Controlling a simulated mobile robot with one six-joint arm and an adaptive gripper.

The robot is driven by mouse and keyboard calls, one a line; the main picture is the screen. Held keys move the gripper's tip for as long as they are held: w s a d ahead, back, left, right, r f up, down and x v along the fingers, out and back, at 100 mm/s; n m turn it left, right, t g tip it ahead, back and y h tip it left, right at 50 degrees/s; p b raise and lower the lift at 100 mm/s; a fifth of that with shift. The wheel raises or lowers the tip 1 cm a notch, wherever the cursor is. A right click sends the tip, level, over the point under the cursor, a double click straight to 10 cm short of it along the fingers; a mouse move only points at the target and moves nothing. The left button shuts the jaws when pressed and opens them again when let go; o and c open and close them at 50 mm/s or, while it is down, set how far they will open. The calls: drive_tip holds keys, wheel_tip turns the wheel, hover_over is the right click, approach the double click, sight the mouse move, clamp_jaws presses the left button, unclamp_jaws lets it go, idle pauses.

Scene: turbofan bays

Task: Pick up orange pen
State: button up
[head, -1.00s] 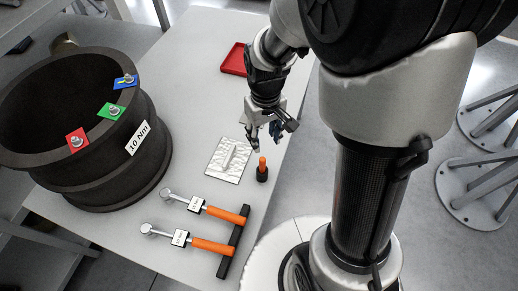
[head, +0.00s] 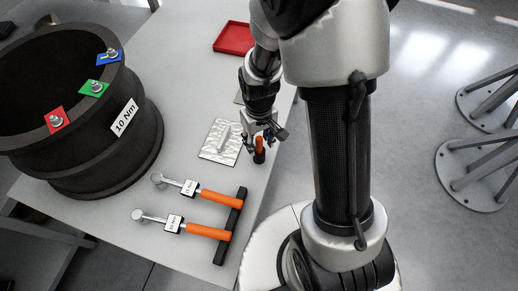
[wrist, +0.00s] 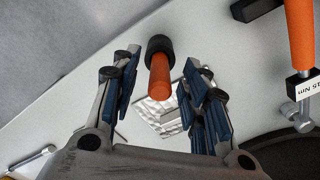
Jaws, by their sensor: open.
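The orange pen (head: 260,142) stands upright in a small black round holder (head: 259,157) near the table's right edge. In the wrist view the pen (wrist: 159,78) lies between my two blue-padded fingers, with clear gaps on both sides, and its black holder (wrist: 160,46) is beyond it. My gripper (head: 254,144) is open and empty, pointing down at the pen. In the wrist view my gripper (wrist: 162,62) frames the pen without visible contact. In the head view the fingers partly overlap the pen and holder.
A silver crinkled plate (head: 220,143) lies just left of the holder. Two orange-handled torque wrenches (head: 209,231) rest on a black rack (head: 231,226) in front. A large dark ring (head: 90,150) fills the left, and a red tray (head: 234,37) is at the back.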

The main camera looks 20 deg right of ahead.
drive_tip(key=shift+c, duration=0.3)
clamp_jaws()
idle(0.4)
